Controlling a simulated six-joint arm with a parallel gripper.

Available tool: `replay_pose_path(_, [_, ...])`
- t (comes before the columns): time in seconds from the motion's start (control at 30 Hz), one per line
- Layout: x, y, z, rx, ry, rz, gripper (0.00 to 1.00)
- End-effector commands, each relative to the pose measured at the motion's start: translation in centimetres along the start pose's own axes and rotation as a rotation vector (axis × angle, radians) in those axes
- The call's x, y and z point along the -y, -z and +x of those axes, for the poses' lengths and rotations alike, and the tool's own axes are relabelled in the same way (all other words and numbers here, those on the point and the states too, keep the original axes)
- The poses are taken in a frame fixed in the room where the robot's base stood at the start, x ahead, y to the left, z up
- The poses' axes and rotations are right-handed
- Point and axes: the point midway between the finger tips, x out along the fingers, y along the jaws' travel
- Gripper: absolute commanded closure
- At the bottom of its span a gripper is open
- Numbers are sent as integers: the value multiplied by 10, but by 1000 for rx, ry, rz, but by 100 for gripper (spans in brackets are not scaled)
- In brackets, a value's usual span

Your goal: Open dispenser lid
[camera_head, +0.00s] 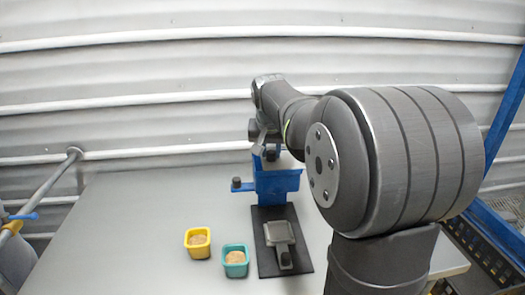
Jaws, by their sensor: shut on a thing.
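The blue dispenser (277,185) stands upright on a black base plate (270,267) on the table. A blue lever with a dark knob (237,184) sticks out to its left. A grey scoop-like part (279,234) with a dark handle lies on the plate in front of it. My gripper (270,150) is at the top of the dispenser, pointing down, shut on a small dark knob there, which appears to be the lid's. My arm hides the dispenser's right rear, and I cannot tell how far the lid is raised.
A yellow cup (197,242) and a teal cup (235,260), both with brownish contents, stand left of the base plate. The left part of the grey table (120,225) is clear. A corrugated wall (130,75) rises behind, and a blue frame (505,110) stands at the right.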

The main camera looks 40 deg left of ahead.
Motion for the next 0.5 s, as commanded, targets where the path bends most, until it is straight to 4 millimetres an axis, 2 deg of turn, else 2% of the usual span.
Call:
replay_pose_path(0.03, [-14, 3, 1, -1, -3, 7, 100])
replay_pose_path(0.2, [-48, 10, 4, -1, -2, 6, 100])
replay_pose_path(0.33, [-62, 13, 5, -2, 0, 4, 100])
replay_pose_path(0.5, [-66, 14, 6, -3, 0, 0, 100])
